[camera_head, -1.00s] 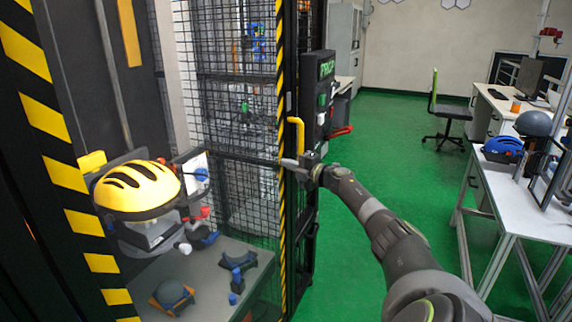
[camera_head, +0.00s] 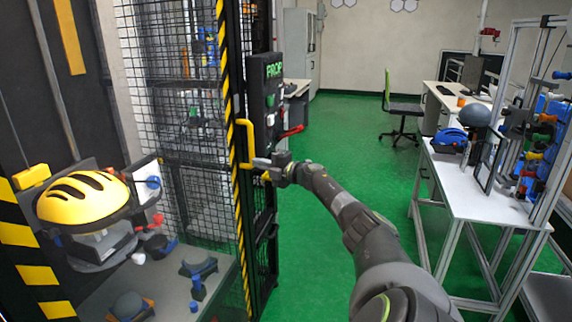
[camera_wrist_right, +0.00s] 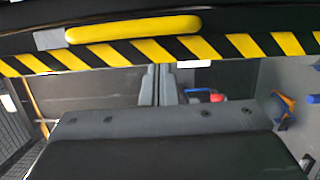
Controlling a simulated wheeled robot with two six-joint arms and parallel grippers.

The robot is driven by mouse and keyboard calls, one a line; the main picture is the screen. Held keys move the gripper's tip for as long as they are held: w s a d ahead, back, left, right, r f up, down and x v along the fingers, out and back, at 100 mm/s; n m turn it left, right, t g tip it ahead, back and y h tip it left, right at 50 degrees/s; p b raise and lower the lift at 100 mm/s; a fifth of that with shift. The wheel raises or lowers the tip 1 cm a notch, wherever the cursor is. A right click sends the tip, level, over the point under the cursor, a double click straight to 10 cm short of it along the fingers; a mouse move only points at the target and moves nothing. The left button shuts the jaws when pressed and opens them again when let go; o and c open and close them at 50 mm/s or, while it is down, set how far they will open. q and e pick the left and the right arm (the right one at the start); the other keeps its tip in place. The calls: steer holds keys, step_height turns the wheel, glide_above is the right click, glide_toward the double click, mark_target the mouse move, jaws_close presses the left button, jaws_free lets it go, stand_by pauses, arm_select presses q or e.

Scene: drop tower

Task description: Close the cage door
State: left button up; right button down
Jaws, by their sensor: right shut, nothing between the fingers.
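The cage door's black-and-yellow striped edge (camera_head: 233,150) stands upright in the head view, with black mesh beside it and a yellow handle (camera_head: 243,145) on it. The space left of this edge, in front of the yellow helmet (camera_head: 83,197), looks free of mesh. My right gripper (camera_head: 258,165) is shut and empty. Its tip is at the lower end of the handle, just right of the striped edge; contact cannot be told. In the right wrist view, the handle (camera_wrist_right: 135,28) and striped edge run across the top, beyond my fingertips (camera_wrist_right: 160,88). My left gripper is out of view.
A black control panel (camera_head: 268,105) with a red lever stands right behind the handle. Inside the cage, a grey surface (camera_head: 215,275) carries small blue and dark parts. A white table (camera_head: 470,200) stands at right. The green floor (camera_head: 335,150) between is clear.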

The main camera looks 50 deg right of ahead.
arm_select(q)
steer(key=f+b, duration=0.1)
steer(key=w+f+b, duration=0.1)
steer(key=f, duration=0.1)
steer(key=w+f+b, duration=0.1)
steer(key=b, duration=0.1)
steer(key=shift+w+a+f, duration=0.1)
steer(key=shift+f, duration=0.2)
arm_select(e)
steer(key=s+d+f, duration=0.1)
steer(key=s+d, duration=0.1)
steer(key=d, duration=0.4)
steer(key=shift+s+d, duration=0.15)
steer(key=shift+d, duration=0.1)
steer(key=shift+s, duration=0.1)
